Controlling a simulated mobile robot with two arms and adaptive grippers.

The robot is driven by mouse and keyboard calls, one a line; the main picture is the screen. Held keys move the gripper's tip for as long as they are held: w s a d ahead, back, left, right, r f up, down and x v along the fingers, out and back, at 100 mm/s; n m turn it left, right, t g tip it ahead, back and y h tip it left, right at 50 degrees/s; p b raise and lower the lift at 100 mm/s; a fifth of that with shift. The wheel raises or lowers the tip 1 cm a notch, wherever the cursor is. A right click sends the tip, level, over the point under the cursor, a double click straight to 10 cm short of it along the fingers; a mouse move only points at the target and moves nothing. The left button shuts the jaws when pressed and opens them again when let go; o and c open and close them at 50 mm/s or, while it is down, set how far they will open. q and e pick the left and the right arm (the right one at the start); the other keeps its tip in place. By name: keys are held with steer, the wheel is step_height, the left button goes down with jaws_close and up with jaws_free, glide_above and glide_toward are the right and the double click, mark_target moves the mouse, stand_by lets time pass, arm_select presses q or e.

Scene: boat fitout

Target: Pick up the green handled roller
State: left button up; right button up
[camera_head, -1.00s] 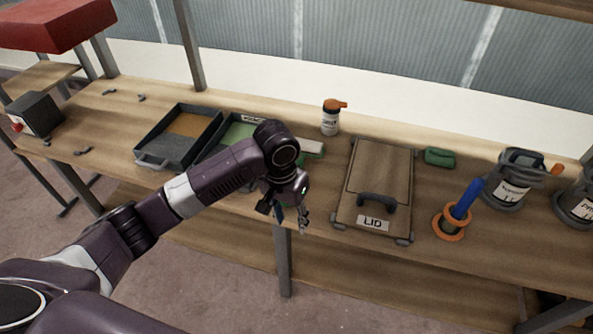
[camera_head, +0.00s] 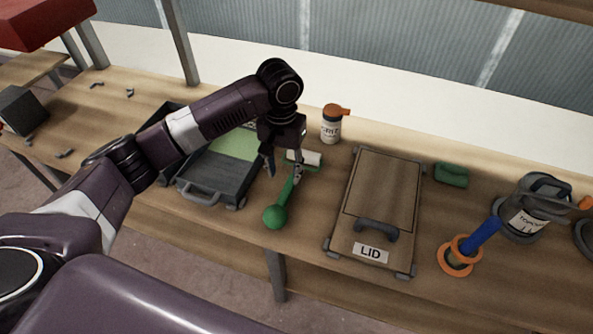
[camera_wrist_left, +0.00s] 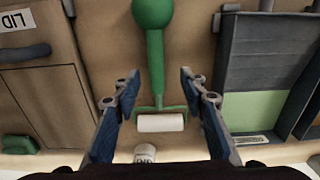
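The green handled roller (camera_head: 276,214) lies on the bench between the open tray case and the lid panel. Its round green knob points toward the bench's front edge and its white roller sleeve (camera_head: 305,157) lies toward the back. My left gripper (camera_head: 283,172) is above the roller, its fingers apart on either side of the handle in the head view. In the left wrist view the open left gripper (camera_wrist_left: 160,103) has the green neck and white sleeve showing between its fingers, with nothing held. The roller also shows there (camera_wrist_left: 154,55). My right gripper is not in view.
The lid panel (camera_head: 385,185) lies right of the roller. The grey tray case (camera_head: 232,183) is close on the left. A white bottle with an orange top (camera_head: 331,124) stands behind. A green block (camera_head: 452,175) and a blue-handled tool with orange rings (camera_head: 482,235) are farther right.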

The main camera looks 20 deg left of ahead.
mark_target(288, 185)
arm_select(q)
steer(key=shift+w+f, duration=0.25)
steer(key=shift+w, duration=0.25)
steer(key=shift+w+f, duration=0.2)
steer(key=shift+f, duration=0.1)
steer(key=f, duration=0.1)
steer(key=f+p, duration=0.1)
steer(key=s+f, duration=0.1)
steer(key=shift+d+f, duration=0.2)
steer(key=shift+d, duration=0.1)
steer(key=f, duration=0.2)
steer(key=shift+w+f+p, duration=0.25)
steer(key=shift+f+p, duration=0.05)
steer(key=shift+f, duration=0.35)
steer(key=c, duration=1.1)
jaws_close()
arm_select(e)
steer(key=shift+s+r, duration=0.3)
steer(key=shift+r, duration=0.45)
